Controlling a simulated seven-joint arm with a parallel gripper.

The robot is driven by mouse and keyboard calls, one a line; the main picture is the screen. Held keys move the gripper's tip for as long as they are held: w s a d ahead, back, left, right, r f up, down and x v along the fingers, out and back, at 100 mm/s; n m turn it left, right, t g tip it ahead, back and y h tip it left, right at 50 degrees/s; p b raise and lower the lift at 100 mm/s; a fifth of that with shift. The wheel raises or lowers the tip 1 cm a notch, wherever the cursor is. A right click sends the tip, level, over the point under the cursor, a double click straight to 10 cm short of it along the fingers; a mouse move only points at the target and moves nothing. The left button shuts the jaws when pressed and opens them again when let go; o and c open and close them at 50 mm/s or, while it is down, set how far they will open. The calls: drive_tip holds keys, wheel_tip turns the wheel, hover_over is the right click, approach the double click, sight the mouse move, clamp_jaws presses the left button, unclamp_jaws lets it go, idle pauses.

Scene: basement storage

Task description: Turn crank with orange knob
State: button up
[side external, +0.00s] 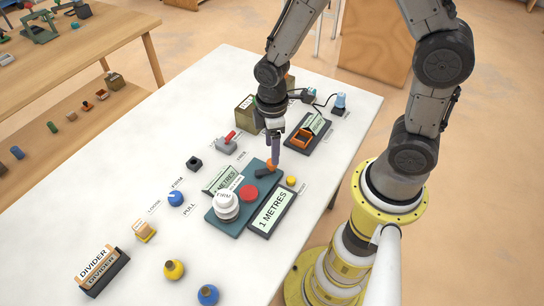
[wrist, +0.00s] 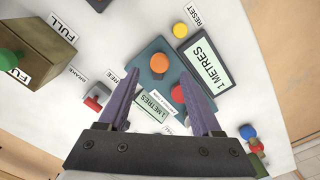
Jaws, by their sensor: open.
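The crank's orange knob (side external: 264,172) sits at the far end of a dark teal base plate (side external: 214,217). In the wrist view the round orange knob (wrist: 159,62) is just beyond the fingertips, roughly centred between them. My gripper (side external: 275,162) points down right over the knob in the side view, and the crank arm is mostly hidden. In the wrist view my gripper (wrist: 159,78) is open, with purple fingers spread and nothing visible between the tips. I cannot tell whether a finger touches the knob.
The base also carries a red button (side external: 249,194) and a white stacked knob (side external: 226,205). A "1 METRES" display (side external: 272,212) and a yellow reset button (side external: 291,180) are close by.

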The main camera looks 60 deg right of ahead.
drive_tip(key=shift+f, duration=2.25)
clamp_jaws()
